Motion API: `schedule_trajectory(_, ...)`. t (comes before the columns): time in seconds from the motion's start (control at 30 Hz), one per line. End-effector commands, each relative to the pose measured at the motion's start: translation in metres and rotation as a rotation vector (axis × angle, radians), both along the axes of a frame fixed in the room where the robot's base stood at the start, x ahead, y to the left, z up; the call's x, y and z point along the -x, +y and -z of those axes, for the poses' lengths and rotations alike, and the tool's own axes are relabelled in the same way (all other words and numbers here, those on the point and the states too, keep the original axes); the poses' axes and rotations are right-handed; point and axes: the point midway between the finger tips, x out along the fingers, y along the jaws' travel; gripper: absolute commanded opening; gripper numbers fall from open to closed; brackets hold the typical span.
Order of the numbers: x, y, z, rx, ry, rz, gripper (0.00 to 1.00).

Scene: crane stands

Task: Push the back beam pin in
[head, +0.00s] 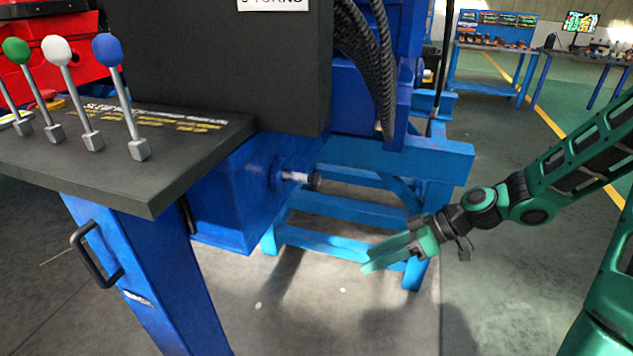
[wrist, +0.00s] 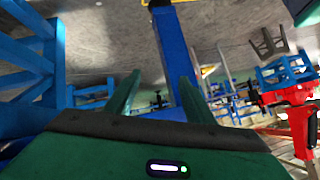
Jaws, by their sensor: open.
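I cannot make out the pin in the wrist view.
A dark control panel (head: 190,155) with several coloured-knob levers stands at left, on a blue post with a handle (head: 95,255). A blue stand (head: 330,240) is behind the gripper. Black hoses (head: 370,60) hang above. Bare floor lies below the pin. Workbenches stand far back.

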Motion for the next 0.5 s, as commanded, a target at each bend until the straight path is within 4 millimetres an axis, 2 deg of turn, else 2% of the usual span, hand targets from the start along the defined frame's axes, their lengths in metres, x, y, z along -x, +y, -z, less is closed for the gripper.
schedule_trajectory(0.1,-0.021,0.024,-0.026,-0.171,-0.134,-0.017,0.49)
schedule_trajectory(0.2,-0.04,0.037,-0.055,-0.304,-0.26,-0.009,0.49)
schedule_trajectory(0.4,-0.07,0.04,-0.112,-0.491,-0.467,0.045,0.49)
schedule_trajectory(0.5,-0.078,0.037,-0.128,-0.536,-0.525,0.067,0.49)
